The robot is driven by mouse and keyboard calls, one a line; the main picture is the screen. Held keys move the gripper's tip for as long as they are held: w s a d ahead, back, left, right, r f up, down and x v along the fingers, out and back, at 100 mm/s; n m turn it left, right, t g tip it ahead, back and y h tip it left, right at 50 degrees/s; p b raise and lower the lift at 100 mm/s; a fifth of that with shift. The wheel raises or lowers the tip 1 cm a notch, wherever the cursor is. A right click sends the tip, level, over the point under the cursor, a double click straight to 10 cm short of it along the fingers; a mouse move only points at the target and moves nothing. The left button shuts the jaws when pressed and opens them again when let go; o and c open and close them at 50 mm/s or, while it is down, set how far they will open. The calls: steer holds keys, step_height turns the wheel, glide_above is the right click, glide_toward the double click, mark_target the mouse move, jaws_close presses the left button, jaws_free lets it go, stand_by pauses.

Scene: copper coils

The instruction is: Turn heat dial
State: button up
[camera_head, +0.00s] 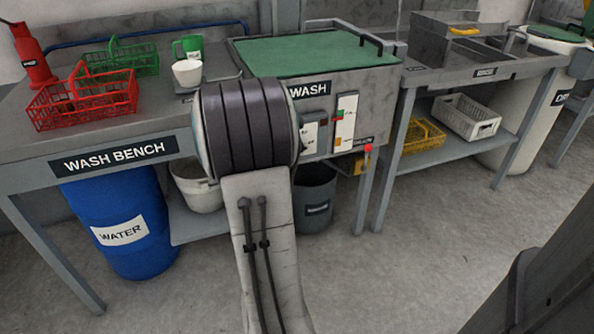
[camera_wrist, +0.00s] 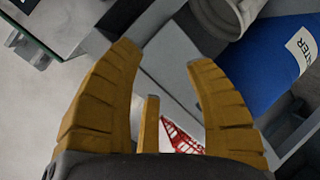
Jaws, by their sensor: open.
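The wash unit (camera_head: 380,85) stands at the centre of the head view, with a green lid and a front control panel. Its front has a white scale plate (camera_head: 346,122) with red and green marks, and a second white plate (camera_head: 310,133) partly behind my arm. I cannot make out which control is the heat dial; it may be hidden by my arm. My gripper (camera_wrist: 160,57) shows in the wrist view with its yellow fingers spread apart and nothing between them. It is hidden in the head view.
The wash bench (camera_head: 95,143) carries a red basket (camera_head: 80,98), a green basket (camera_head: 122,58) and cups. A blue water barrel (camera_head: 120,210) and a pale bucket (camera_head: 192,186) stand below. A red knob (camera_head: 367,148) sits low on the unit. The floor at front right is partly clear.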

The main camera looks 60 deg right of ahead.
steer(key=s+d+f+n+g+h+b, duration=0.1)
steer(key=s+d+f+n+h+b, duration=0.1)
steer(key=s+d+f+h+b, duration=0.7)
steer(key=shift+w+d+f+y+b, duration=0.45)
steer(key=shift+d+b, duration=0.3)
steer(key=shift+d, duration=1.25)
steer(key=shift+w+d+f+y+b, duration=0.5)
steer(key=shift+d+b, duration=0.2)
steer(key=shift+d, duration=1.25)
steer(key=shift+w+d+f+y+b, duration=0.45)
steer(key=shift+d+b, duration=0.3)
steer(key=shift+d, duration=1.25)
steer(key=shift+r+m+g, duration=0.1)
steer(key=shift+m+g, duration=0.2)
jaws_close()
